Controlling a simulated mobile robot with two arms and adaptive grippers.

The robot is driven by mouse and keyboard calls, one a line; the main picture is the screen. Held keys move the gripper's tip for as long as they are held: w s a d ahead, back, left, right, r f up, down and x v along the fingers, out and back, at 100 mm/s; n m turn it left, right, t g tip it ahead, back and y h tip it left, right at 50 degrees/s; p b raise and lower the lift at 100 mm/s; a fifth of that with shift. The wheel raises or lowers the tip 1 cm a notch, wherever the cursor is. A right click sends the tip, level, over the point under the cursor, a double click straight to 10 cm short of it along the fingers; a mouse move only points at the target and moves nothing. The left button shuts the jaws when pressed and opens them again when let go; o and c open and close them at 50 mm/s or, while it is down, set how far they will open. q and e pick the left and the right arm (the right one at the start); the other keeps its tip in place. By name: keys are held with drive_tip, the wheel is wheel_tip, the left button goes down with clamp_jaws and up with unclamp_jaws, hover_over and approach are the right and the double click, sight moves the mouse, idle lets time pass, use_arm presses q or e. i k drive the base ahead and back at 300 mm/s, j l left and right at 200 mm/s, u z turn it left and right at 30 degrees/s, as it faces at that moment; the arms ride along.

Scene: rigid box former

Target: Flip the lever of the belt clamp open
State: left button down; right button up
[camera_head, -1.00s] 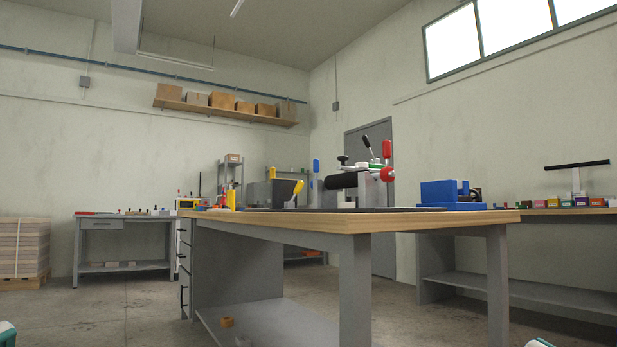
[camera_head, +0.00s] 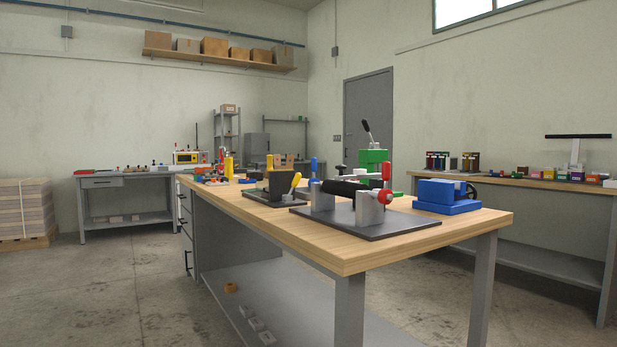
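On the wooden workbench (camera_head: 400,238) a dark base plate (camera_head: 352,222) carries a fixture with a black roller (camera_head: 338,192) between grey blocks. It has a blue upright handle (camera_head: 314,167) at its left and a red upright handle (camera_head: 386,171) with a red round knob (camera_head: 385,196) at its right. Behind it to the left, a dark box-shaped fixture (camera_head: 280,185) has a yellow lever (camera_head: 296,180) tilted to the right. I cannot tell for certain which of these is the belt clamp. Neither of my grippers is in view.
A green device (camera_head: 372,163) with a black-knobbed lever stands behind the roller fixture. A blue device (camera_head: 445,197) stands to its right. A side bench (camera_head: 520,184) with small coloured boxes runs along the right wall. Bare floor (camera_head: 130,285) lies left of the workbench.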

sight(296, 179)
drive_tip(key=u, duration=0.95)
drive_tip(key=i+u, duration=0.1)
drive_tip(key=i, duration=6.65)
drive_tip(key=z, duration=5.15)
drive_tip(key=j, duration=0.1)
